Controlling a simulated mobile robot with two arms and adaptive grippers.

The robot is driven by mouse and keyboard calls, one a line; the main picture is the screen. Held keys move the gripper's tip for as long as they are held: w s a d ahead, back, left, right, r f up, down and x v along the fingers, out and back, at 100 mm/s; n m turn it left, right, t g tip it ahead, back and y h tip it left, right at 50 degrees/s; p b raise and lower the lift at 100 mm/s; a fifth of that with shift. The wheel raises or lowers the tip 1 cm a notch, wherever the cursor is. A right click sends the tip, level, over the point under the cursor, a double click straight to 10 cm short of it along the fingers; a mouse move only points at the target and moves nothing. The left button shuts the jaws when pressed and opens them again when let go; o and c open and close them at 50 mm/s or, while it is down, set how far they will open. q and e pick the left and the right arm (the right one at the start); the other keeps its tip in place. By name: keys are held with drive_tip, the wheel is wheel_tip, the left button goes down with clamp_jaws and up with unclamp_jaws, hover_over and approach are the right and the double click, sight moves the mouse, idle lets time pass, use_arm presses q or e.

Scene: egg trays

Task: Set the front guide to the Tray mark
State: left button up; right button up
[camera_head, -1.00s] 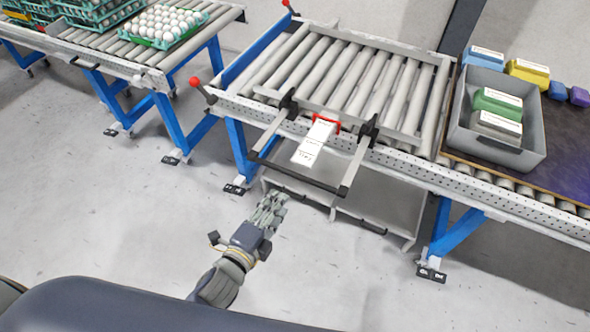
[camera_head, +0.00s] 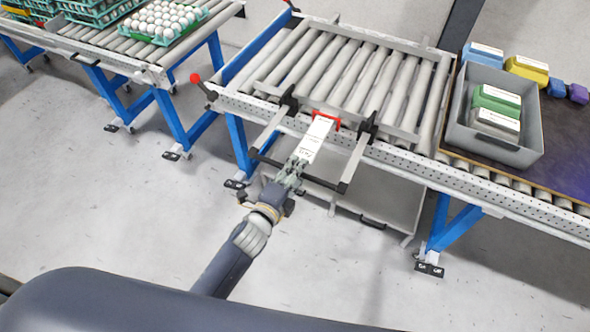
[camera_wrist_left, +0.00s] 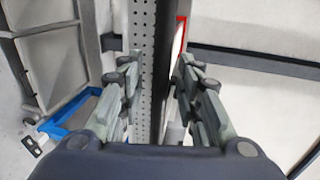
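The front guide (camera_head: 400,133) is a pale rail along the near side of the roller conveyor. Two rods run from it through black clamps to a black crossbar (camera_head: 322,182). A white scale plate (camera_head: 315,138) lies between the rods, with a red frame (camera_head: 327,120) at its far end; its marks are too small to read. My left gripper (camera_head: 294,168) overlaps the crossbar and the plate's near end. In the left wrist view its fingers (camera_wrist_left: 160,95) are apart, with a dark bar running between them; contact cannot be told. My right gripper is out of view.
A grey bin (camera_head: 462,135) with green and grey egg cartons stands on the right table. A blue-legged conveyor with egg trays (camera_head: 190,30) stands left. The floor in front is clear.

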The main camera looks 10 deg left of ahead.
sight(315, 136)
use_arm(q)
clamp_jaws()
drive_tip(key=b+x, duration=0.1)
drive_tip(key=x, duration=0.3)
drive_tip(key=r+b+x, duration=0.1)
drive_tip(key=x, duration=0.3)
drive_tip(key=r+b+x, duration=0.1)
drive_tip(key=b+x, duration=0.1)
drive_tip(key=x, duration=0.2)
drive_tip(key=shift+w+d+r, duration=0.1)
drive_tip(key=shift+w, duration=0.45)
drive_tip(key=shift+w+d+r, duration=0.1)
drive_tip(key=shift+w+d, duration=0.05)
drive_tip(key=shift+w, duration=0.35)
unclamp_jaws()
